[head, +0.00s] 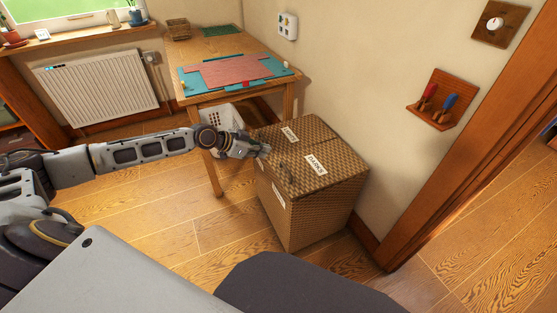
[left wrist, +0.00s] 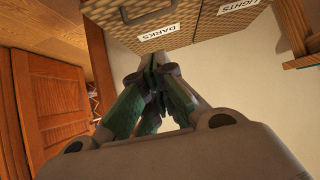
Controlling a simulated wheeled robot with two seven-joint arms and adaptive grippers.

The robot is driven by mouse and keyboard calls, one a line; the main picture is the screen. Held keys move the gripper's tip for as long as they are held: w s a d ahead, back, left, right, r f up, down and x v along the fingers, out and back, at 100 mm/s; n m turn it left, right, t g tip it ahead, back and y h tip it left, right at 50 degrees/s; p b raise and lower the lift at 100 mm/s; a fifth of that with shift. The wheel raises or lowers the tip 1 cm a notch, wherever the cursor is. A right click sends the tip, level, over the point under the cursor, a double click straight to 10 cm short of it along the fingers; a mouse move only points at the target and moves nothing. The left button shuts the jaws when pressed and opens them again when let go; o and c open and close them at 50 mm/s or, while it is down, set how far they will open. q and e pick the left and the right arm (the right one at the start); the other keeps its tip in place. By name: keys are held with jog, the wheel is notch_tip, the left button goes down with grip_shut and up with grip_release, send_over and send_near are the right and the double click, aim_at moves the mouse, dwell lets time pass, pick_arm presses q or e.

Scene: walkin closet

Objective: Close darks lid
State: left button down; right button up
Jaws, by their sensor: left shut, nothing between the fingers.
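A woven brown hamper (head: 318,208) stands against the wall. Its darks lid (head: 325,180) carries a white DARKS label and a dark handle, and looks flat and level with the lights lid (head: 305,130) behind it. In the left wrist view the darks lid (left wrist: 190,30) shows at the top with its label and handle. My left gripper (head: 264,152) is shut and empty at the hamper's left top edge, close to the lids; I cannot tell whether it touches. Its fingertips (left wrist: 155,60) show below the DARKS label in the wrist view. My right gripper is not in view.
A wooden table (head: 210,48) with a cutting mat and red cloth stands behind the hamper, with a white basket (head: 222,117) beneath it. A wall rack (head: 440,104) with tools hangs to the right, near a wooden door frame (head: 458,140). The floor left of the hamper is clear.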

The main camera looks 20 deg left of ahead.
pick_arm(q)
jog(key=shift+w+d+f, duration=0.1)
jog(key=shift+w, duration=0.05)
jog(key=b, duration=0.3)
send_over(283, 175)
notch_tip(283, 175, down, 8)
jog(key=shift+f, duration=0.8)
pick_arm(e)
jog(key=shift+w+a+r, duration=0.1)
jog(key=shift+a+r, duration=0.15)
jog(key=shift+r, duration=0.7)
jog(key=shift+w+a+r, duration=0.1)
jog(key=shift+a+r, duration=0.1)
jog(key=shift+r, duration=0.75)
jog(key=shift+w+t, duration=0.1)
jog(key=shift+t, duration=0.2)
